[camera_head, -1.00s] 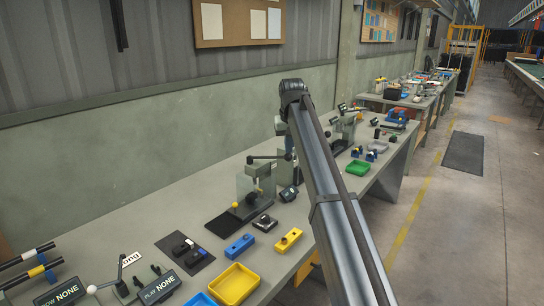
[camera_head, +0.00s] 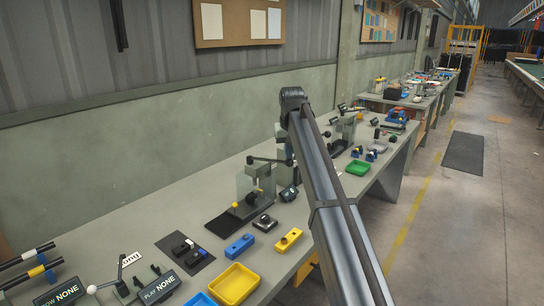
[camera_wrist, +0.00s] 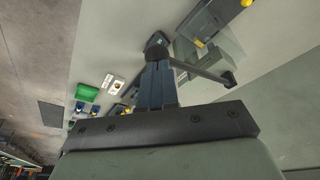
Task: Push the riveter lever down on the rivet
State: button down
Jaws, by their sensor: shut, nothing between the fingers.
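The riveter (camera_head: 262,182) is a grey press on the bench with a clear guard, standing on a black mat. Its dark lever (camera_head: 268,159) runs roughly level from the head to a dark knob at the left. In the wrist view, the lever (camera_wrist: 205,74) shows just right of my gripper (camera_wrist: 156,66), with its knob at the far right end. My gripper is shut and empty, its fingers close beside the lever; I cannot tell whether they touch it. In the head view my arm hides the gripper. The rivet itself cannot be made out.
On the bench near the riveter are a blue block (camera_head: 239,246), a yellow block (camera_head: 288,240) and a yellow tray (camera_head: 234,284). A green tray (camera_head: 357,168) and another press (camera_head: 344,127) stand farther right.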

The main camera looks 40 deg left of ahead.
notch_tip(320, 180, down, 8)
jog(key=shift+d, duration=0.2)
dwell(1.7)
jog(key=shift+r, duration=0.25)
jog(key=shift+a+r, duration=0.15)
jog(key=shift+r, duration=2)
jog(key=shift+a+r, duration=0.1)
jog(key=shift+r, duration=2.7)
notch_tip(320, 180, up, 7)
